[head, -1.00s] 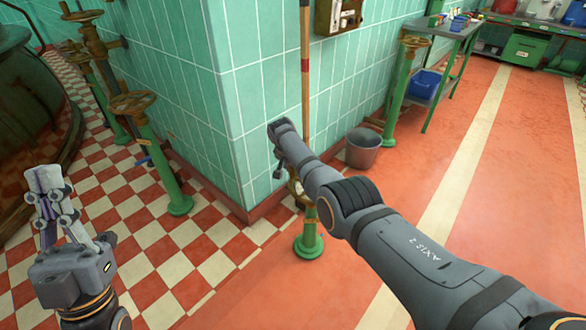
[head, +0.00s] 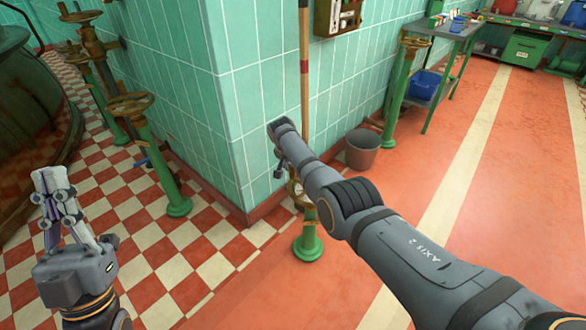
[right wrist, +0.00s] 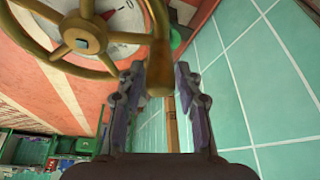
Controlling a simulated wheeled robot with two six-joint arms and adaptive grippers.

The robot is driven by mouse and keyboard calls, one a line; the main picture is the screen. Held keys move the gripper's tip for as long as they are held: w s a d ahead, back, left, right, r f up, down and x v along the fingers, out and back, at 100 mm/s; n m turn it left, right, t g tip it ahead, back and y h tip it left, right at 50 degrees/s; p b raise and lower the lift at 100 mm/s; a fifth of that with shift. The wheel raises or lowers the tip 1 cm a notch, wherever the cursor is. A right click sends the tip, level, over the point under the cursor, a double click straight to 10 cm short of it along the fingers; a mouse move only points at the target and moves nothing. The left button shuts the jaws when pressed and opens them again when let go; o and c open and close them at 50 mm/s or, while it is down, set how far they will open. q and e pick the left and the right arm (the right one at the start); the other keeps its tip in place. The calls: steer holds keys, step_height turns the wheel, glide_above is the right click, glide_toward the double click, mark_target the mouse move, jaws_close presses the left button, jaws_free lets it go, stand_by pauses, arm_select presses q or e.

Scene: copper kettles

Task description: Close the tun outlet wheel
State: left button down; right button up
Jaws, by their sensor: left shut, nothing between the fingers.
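A brass handwheel (right wrist: 84,35) with spokes, a rim knob and a pale dial behind it fills the upper left of the right wrist view. My right gripper (right wrist: 160,68) is open there, its fingers pointing at the wheel's edge. The knob shows in the gap between them, close to the left finger; I cannot tell if they touch. In the head view my right arm hides this gripper and most of a brass wheel (head: 296,192) on a green post (head: 308,246). My left gripper (head: 50,182) is shut and empty at the lower left, away from the wheels.
Other brass wheels on green posts stand left of the tiled corner (head: 132,105) and by the right wall (head: 415,42). A grey bucket (head: 362,152) and a red-banded pole (head: 304,70) are near my right arm. The red floor at right is open.

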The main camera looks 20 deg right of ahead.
steer(key=shift+o, duration=0.6)
steer(key=shift+s+f, duration=0.1)
steer(key=v, duration=1.2)
